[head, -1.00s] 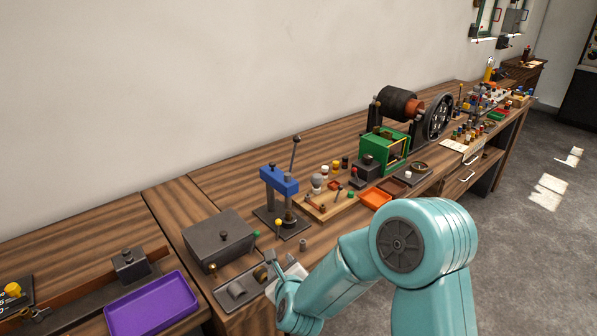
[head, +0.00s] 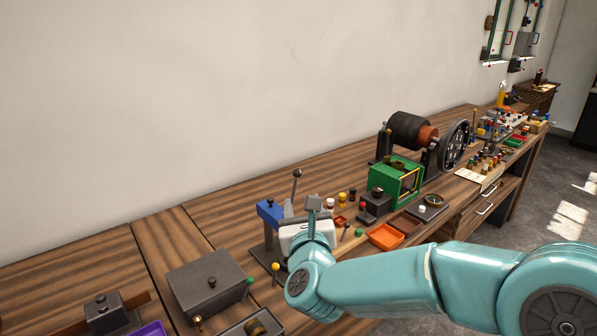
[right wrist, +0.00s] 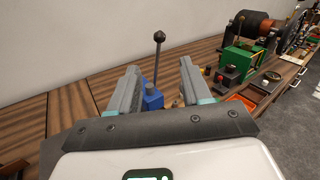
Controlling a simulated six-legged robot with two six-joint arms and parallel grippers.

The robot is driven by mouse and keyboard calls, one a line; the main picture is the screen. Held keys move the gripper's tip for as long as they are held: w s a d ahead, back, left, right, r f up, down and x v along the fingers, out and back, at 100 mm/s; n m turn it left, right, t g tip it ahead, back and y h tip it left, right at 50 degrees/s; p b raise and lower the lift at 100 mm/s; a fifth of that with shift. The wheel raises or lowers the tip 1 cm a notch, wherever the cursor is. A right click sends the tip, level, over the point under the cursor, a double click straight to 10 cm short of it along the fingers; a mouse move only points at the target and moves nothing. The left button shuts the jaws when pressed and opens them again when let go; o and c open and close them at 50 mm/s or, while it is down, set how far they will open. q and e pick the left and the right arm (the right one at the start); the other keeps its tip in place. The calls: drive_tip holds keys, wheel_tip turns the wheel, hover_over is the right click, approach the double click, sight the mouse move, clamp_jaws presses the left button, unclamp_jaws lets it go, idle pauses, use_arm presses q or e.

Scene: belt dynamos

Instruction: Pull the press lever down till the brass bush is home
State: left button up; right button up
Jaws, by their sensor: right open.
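The press has a blue head (head: 268,211) and a dark lever (head: 296,186) that stands up steeply, with a ball knob on top. My right gripper (head: 301,204) is open and empty in front of the press, and hides part of it. In the right wrist view the lever (right wrist: 157,64) shows in the gap between my open fingers (right wrist: 160,70), beyond them, with the knob above fingertip level. The press's blue head (right wrist: 152,98) shows low between the fingers. I cannot make out the brass bush, as my gripper and wrist cover that area. My left gripper is not in view.
A dark grey box (head: 211,284) with a lid stands left of the press. Right of it are a green machine (head: 396,181), an orange tray (head: 386,237) and several small knobs. A yellow-topped pin (head: 276,267) stands close to my wrist. Bare bench lies behind the press.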

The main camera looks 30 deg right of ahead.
sight(298, 176)
drive_tip(key=p+x, duration=0.5)
drive_tip(key=x, duration=0.9)
drive_tip(key=shift+w+f, duration=0.1)
drive_tip(key=shift+w, duration=0.1)
drive_tip(key=shift+w+d+p, duration=0.1)
drive_tip(key=shift+w+p, duration=0.2)
drive_tip(key=shift+p, duration=0.05)
drive_tip(key=shift+s+d, duration=0.1)
drive_tip(key=shift+d, duration=0.1)
drive_tip(key=shift+f, duration=0.1)
clamp_jaws()
